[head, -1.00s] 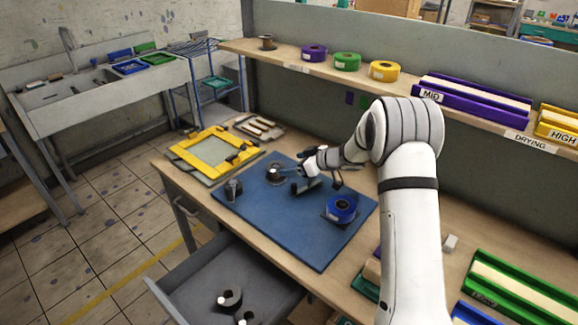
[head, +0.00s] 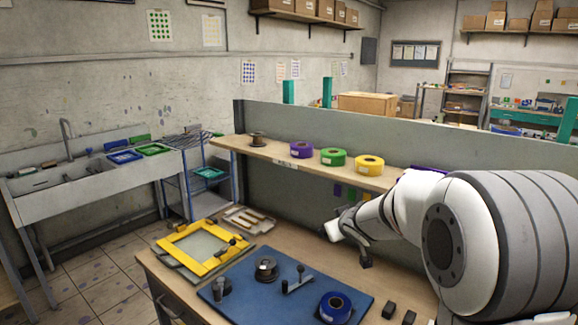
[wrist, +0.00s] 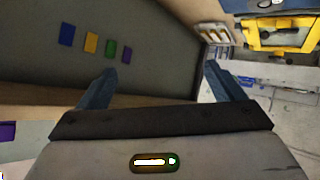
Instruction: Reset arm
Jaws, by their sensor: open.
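My arm (head: 410,212) reaches in from the right of the head view, raised above the workbench. My gripper (head: 350,245) hangs over the back of the bench near the grey partition. In the wrist view my gripper (wrist: 158,85) has its two blue-grey fingers spread wide, with nothing between them. Below it in the head view lies the blue mat (head: 243,296). A dark spool (head: 265,268), a small black handled tool (head: 297,281) and a blue tape roll (head: 335,308) are on the mat, apart from the gripper.
A yellow frame (head: 183,236) lies at the bench's left. Small black blocks (head: 389,310) sit right of the mat. A sink (head: 75,187) stands far left.

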